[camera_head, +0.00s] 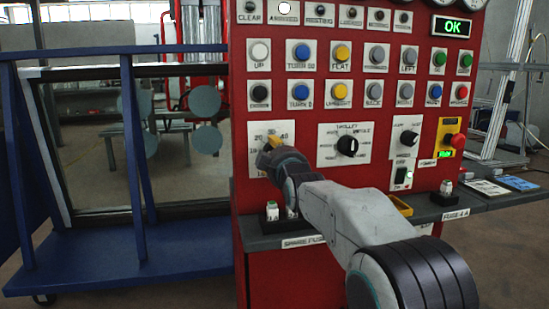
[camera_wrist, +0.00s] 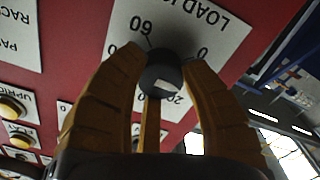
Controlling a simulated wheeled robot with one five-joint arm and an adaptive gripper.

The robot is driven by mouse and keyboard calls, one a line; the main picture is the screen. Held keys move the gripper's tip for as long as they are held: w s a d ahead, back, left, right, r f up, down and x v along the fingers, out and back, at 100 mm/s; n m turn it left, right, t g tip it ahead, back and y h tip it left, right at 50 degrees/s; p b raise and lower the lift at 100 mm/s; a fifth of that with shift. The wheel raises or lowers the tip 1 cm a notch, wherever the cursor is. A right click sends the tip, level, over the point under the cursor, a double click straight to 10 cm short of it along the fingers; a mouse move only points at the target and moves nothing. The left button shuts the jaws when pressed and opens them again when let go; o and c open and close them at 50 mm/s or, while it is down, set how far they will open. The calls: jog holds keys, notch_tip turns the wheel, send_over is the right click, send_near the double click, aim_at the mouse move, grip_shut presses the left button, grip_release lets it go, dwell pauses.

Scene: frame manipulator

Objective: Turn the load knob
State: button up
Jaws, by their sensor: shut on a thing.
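The load knob (camera_wrist: 161,72) is a round black knob with a pale mark on its face. It sits on a white dial plate (camera_wrist: 205,30), which reads upside down in the wrist view with numbers around the knob. My gripper (camera_wrist: 160,68) has its yellow-brown fingers on both sides of the knob, shut on it. In the head view, my gripper (camera_head: 271,143) is at the dial plate (camera_head: 257,130) at the panel's left. My gripper and arm hide the knob and the lower right of the plate there.
The red panel (camera_head: 305,110) carries rows of buttons above and a black trolley knob (camera_head: 348,146) to the right. A red emergency button (camera_head: 458,141) is farther right. A grey ledge (camera_head: 270,237) with small fuses juts out below. A blue frame cart (camera_head: 125,255) stands left.

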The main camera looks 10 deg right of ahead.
jog(key=shift+f+n+b, duration=0.1)
jog(key=shift+n+b, duration=0.85)
jog(key=shift+n, duration=3.85)
jog(key=o, duration=1.2)
jog(key=shift+w+d, duration=0.1)
jog(key=shift+s, duration=6.05)
